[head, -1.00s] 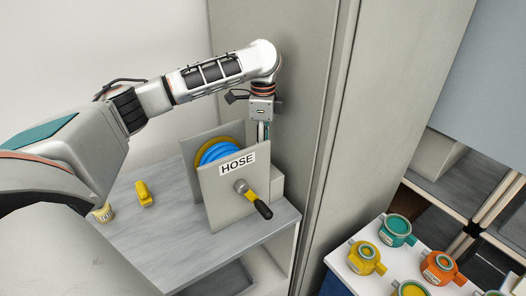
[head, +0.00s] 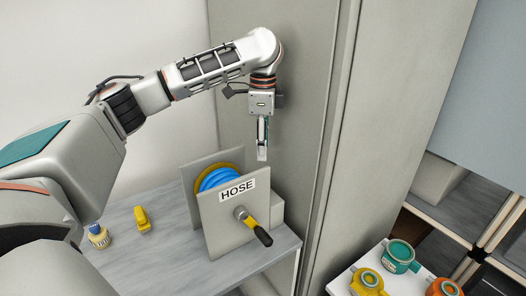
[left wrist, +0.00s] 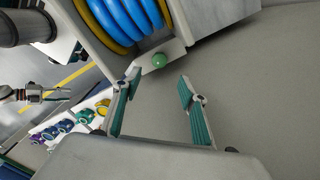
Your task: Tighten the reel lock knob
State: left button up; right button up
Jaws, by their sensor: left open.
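The hose reel (head: 222,222) stands on the grey bench, with blue hose (head: 217,179) between its side plates and a HOSE label in front. A crank with a black handle (head: 263,236) is on its front plate. In the left wrist view, a small round green knob (left wrist: 159,60) shows at the reel's edge; I take it for the lock knob. It is hidden in the head view. My left gripper (head: 262,152) is above the reel's back right, pointing down. In the left wrist view its open, empty fingers (left wrist: 159,86) are apart from the knob. My right gripper (left wrist: 50,94) seems to show small at the left.
A tall grey cabinet (head: 290,70) stands close behind the reel and left gripper. A yellow object (head: 142,219) and a small yellow-banded bottle (head: 98,237) are on the bench left of the reel. Coloured fittings (head: 401,256) sit on a white surface at lower right.

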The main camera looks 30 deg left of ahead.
pick_arm(q)
notch_tip(320, 180, down, 5)
jog(key=n, duration=0.4)
jog(key=shift+d+f+n, duration=0.1)
jog(key=shift+f+n, duration=0.05)
jog(key=shift+n, duration=0.15)
jog(key=shift+f, duration=3.85)
jog(key=c, duration=1.1)
